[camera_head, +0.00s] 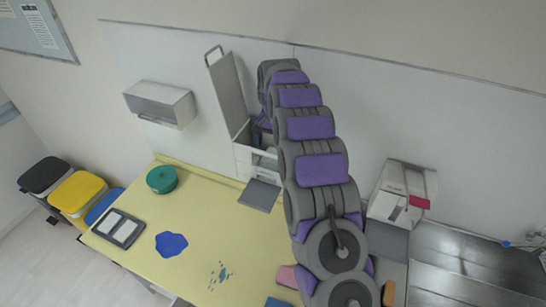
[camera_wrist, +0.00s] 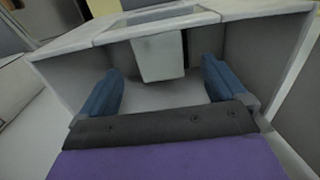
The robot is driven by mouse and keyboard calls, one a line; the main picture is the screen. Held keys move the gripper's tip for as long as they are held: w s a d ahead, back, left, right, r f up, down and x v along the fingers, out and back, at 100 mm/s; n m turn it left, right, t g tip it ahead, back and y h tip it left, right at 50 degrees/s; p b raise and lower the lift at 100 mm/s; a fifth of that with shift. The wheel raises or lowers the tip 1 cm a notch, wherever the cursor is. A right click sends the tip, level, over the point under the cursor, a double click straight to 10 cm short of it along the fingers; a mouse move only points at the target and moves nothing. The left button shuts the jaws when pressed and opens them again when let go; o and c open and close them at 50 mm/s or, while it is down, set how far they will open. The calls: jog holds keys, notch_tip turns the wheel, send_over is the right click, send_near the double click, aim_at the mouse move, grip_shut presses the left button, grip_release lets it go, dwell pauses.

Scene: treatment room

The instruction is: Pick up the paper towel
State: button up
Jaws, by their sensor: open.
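In the wrist view, a pale paper towel (camera_wrist: 158,55) hangs down from the opening of a grey-white dispenser (camera_wrist: 90,45). My gripper (camera_wrist: 160,74) is open, with one blue finger at the left and one at the right. The towel's lower end shows between the fingertips and seems a little beyond them. No contact is visible, and the exact depth is hard to tell. In the head view, my purple and grey arm hides the gripper and I cannot make out the towel.
A yellow table (camera_head: 205,225) holds a green round container (camera_head: 162,179), a blue patch (camera_head: 171,244) and a dark tray (camera_head: 118,228). A wall box (camera_head: 160,103) hangs at the left. A white device (camera_head: 405,190) stands right of my arm, beside a metal sink (camera_head: 450,250).

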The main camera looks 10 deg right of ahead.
aim_at(273, 152)
notch_tip(273, 152, down, 5)
jog(key=shift+a+r+p, duration=0.1)
jog(key=shift+r+p, duration=0.05)
jog(key=shift+p, duration=0.55)
jog(key=c, duration=1.2)
jog(key=shift+r, duration=0.15)
